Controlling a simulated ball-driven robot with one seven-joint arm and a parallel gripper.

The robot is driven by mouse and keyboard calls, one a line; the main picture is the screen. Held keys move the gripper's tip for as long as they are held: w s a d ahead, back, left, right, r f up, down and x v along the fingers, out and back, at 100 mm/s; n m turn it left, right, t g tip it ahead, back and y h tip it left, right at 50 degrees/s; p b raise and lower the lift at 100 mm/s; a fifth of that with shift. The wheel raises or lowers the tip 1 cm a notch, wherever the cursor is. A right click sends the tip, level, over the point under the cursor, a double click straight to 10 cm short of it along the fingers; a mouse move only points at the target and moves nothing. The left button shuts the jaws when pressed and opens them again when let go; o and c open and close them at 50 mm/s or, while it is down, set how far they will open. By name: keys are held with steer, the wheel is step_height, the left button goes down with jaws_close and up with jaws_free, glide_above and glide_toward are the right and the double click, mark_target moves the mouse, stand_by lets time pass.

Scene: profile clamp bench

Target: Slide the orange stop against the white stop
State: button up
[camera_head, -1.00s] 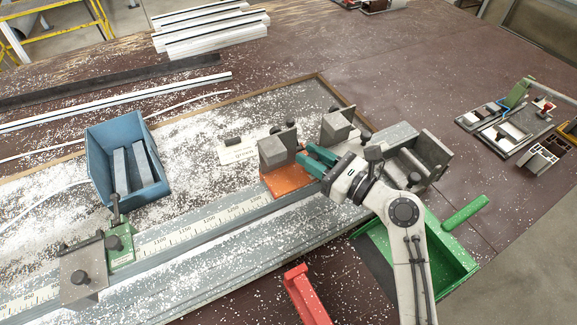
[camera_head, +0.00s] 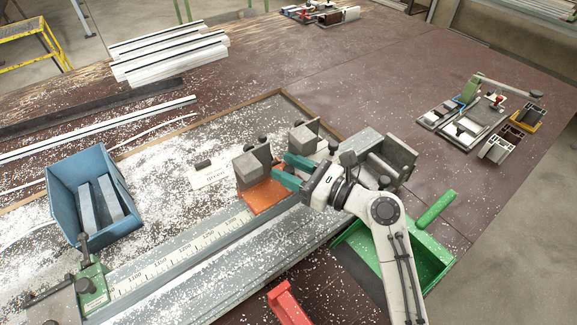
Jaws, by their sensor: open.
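The orange stop (camera_head: 264,198) sits on the grey profile rail beside the ruler scale, with an upright grey block on its orange base. My gripper (camera_head: 285,172) is open, its two teal fingers just right of the orange stop and close to its block. I cannot tell whether they touch it. Another stop with a grey block (camera_head: 303,139) stands behind and right of the orange one, with a gap between them. Its base is pale and partly hidden by my gripper, so I cannot be sure it is the white stop.
A green stop (camera_head: 94,288) stands at the rail's left end. A blue bin (camera_head: 66,177) with grey bars is behind it. A white label (camera_head: 209,174) lies behind the rail. A green tray (camera_head: 431,262) and a red part (camera_head: 287,303) are in front. White chips cover the bench.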

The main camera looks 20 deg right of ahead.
steer(key=b+v, duration=0.1)
steer(key=v, duration=0.9)
steer(key=shift+s+d, duration=0.15)
steer(key=shift+s, duration=0.05)
steer(key=shift+r, duration=0.1)
